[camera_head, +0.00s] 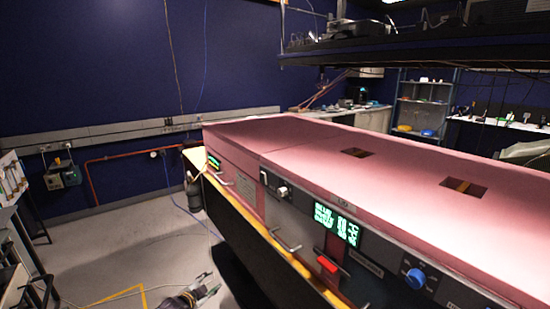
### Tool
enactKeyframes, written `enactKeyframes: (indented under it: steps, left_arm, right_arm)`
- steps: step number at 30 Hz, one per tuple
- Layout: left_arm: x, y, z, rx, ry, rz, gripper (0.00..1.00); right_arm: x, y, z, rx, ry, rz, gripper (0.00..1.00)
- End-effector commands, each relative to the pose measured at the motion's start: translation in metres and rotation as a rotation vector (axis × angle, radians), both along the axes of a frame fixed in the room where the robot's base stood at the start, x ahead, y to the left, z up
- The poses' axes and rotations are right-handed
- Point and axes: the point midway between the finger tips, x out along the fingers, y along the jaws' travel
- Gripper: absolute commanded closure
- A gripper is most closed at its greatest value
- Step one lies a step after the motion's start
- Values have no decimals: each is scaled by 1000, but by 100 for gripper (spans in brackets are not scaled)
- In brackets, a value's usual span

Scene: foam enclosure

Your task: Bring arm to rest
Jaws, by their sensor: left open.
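My left gripper (208,284) shows low in the head view, at the bottom edge left of centre. Its two fingers are apart and nothing shows between them. It is over the grey floor, to the left of the pink foam enclosure (330,150) and apart from it. Most of the left arm is cut off by the bottom edge. My right gripper is not in view.
The enclosure's front panel has a green display (336,222), a red switch (327,264), a blue knob (415,278) and metal handles. Lab benches and frames stand at the left edge. A dark shelf (420,50) overhangs the back right. Open floor (120,250) lies left of the enclosure.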

Motion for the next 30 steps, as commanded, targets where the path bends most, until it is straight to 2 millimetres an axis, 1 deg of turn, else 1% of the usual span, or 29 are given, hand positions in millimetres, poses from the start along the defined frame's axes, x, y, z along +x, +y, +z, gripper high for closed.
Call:
enactKeyframes:
  steps: [1, 3, 5, 6, 8, 9, 11, 12, 14, 15, 17, 21, 23, 24, 26, 27, 29, 30]
  left_arm:
    - [-12, 5, -23, -14, 39, 29, 54]
    - [-27, 14, -50, -31, 85, 67, 54]
    - [-42, 21, -73, -43, 124, 100, 54]
    - [-52, 25, -88, -52, 150, 121, 54]
    - [-67, 32, -110, -63, 188, 153, 54]
    - [-79, 35, -124, -70, 214, 174, 54]
    - [-97, 41, -145, -81, 252, 205, 54]
    - [-108, 45, -158, -87, 277, 225, 54]
    - [-127, 49, -179, -97, 315, 256, 54]
    - [-141, 53, -191, -102, 340, 275, 54]
    - [-161, 56, -210, -111, 377, 304, 54]
    - [-210, 65, -250, -128, 461, 372, 54]
    - [-233, 68, -266, -133, 497, 400, 54]
    - [-249, 69, -277, -138, 521, 419, 54]
    - [-271, 72, -291, -144, 556, 447, 54]
    - [-288, 73, -301, -146, 580, 465, 54]
    - [-312, 74, -314, -151, 615, 493, 54]
    - [-329, 75, -323, -153, 639, 512, 54]
  right_arm:
    - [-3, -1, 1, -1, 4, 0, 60]
    - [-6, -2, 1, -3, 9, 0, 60]
    - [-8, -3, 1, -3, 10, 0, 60]
    - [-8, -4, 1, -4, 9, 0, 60]
    - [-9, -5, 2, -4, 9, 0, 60]
    - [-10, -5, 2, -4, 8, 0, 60]
    - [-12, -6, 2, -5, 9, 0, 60]
    - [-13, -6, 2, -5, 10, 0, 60]
    - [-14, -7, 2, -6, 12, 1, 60]
    - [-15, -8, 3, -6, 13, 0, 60]
    - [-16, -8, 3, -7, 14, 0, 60]
    - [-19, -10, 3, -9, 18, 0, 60]
    - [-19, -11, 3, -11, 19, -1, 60]
    - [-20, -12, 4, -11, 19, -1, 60]
    - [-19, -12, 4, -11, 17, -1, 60]
    - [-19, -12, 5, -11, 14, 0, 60]
    - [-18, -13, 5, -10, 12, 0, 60]
    - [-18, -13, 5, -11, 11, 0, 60]
